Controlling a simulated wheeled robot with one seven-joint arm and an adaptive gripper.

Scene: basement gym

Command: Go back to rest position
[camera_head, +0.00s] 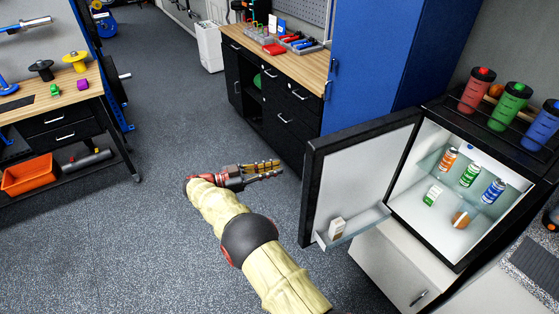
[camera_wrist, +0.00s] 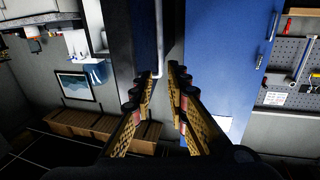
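My gripper (camera_head: 277,169) is held out over the open floor in the head view, left of the open fridge door (camera_head: 350,170). Its fingers point right, toward the dark cabinet. In the wrist view my gripper (camera_wrist: 160,80) shows two finger pads apart with an empty gap between them. Nothing is held. The gripper touches nothing that I can see.
The small fridge (camera_head: 470,245) stands open at right, with cans and cartons inside and bottles on top. A wood-topped cabinet (camera_head: 255,45) and a blue locker (camera_head: 385,60) stand behind. A workbench (camera_head: 75,90) and orange bin (camera_head: 30,172) are left. Floor at left is clear.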

